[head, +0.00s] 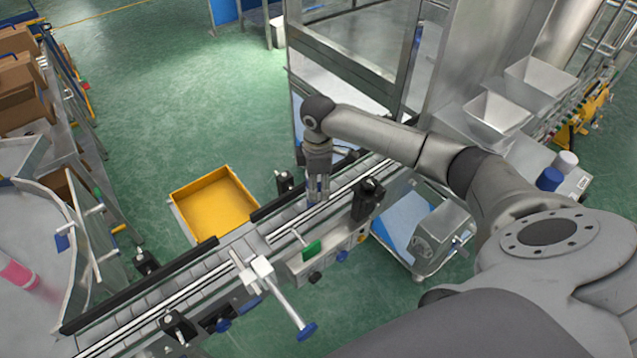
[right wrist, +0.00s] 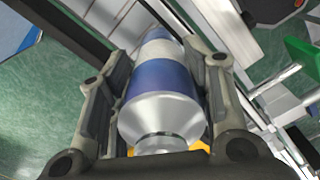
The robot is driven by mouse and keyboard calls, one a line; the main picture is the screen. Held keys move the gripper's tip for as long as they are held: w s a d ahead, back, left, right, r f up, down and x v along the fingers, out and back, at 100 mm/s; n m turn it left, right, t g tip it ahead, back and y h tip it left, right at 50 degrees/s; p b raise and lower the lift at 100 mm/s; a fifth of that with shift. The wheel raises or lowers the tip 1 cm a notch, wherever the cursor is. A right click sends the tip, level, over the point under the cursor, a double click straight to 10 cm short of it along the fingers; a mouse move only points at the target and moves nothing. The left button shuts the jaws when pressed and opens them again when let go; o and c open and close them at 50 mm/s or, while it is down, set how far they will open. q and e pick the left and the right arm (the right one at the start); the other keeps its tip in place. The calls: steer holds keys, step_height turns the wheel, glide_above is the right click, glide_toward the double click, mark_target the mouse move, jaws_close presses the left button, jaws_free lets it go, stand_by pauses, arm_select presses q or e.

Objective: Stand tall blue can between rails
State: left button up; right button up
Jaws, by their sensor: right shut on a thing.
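The tall blue can (right wrist: 160,85) shows large in the right wrist view, with a blue band, a silver shoulder and a narrow neck towards the camera. My right gripper (head: 318,188) is shut on it, one finger on each side, above the conveyor (head: 200,275) in the head view. The can is hard to make out in the head view, and I cannot tell whether its base touches the belt. A black rail (head: 140,285) runs along the conveyor's far side and a silver rail (head: 150,318) along it nearer to me. My left gripper is not in view.
A yellow tray (head: 214,205) stands behind the conveyor. Black clamp blocks (head: 367,198), a green-tipped part (head: 312,249) and a white bracket with a blue knob (head: 307,331) stand along the near side. A steel machine frame (head: 345,50) rises behind my right arm.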

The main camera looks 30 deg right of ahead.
steer(key=shift+s+a+f, duration=0.2)
steer(key=shift+s+f, duration=0.2)
steer(key=shift+f, duration=0.35)
steer(key=o, duration=1.1)
steer(key=shift+w, duration=0.15)
steer(key=shift+r, duration=0.15)
steer(key=r, duration=1.2)
steer(key=shift+w+d+r, duration=0.1)
steer(key=shift+w+r, duration=0.1)
steer(key=shift+w, duration=0.05)
